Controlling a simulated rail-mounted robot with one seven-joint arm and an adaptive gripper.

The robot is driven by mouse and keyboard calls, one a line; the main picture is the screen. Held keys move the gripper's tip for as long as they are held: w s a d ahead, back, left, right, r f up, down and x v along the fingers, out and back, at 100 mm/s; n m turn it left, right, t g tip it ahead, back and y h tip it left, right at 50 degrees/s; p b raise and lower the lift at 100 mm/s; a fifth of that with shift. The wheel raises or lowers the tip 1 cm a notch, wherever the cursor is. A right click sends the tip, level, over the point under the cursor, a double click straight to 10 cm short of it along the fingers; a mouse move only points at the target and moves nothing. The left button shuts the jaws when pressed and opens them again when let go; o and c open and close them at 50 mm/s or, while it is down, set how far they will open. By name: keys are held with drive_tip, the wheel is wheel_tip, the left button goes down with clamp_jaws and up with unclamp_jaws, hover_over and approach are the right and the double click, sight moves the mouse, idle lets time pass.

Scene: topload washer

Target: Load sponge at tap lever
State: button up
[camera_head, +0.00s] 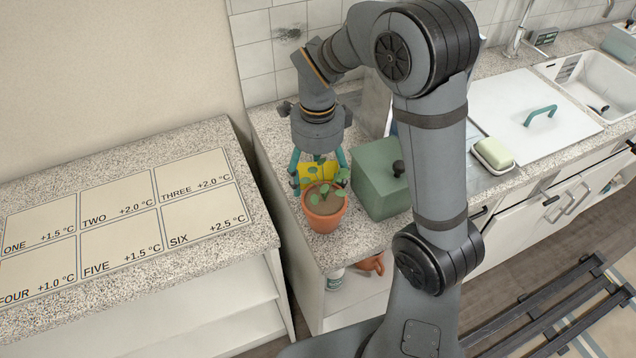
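My gripper (320,178) points down at the back of the left counter, behind a potted plant. Its two teal fingers are apart, one on each side of a yellow block (308,181) that looks like a sponge. The leaves partly hide the block and fingertips, so I cannot tell whether the fingers press on it.
The potted plant (325,213) stands right in front of my gripper. A green box with a dark knob (377,180) is just right of it. A white board with a teal handle (522,125) lies left of the open basin (597,85). A numbered panel (120,215) covers the left worktop.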

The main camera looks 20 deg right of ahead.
sight(319, 175)
drive_tip(key=shift+s+d+f, duration=0.1)
drive_tip(key=shift+s+f, duration=0.1)
drive_tip(key=shift+f, duration=0.55)
drive_tip(key=shift+w+f, duration=0.2)
drive_tip(key=shift+f, duration=0.25)
drive_tip(key=shift+f, duration=0.15)
drive_tip(key=o, duration=1.3)
drive_tip(key=shift+c, duration=0.2)
wheel_tip(319, 175, up, 12)
drive_tip(key=shift+r+p, duration=0.25)
drive_tip(key=shift+p, duration=0.15)
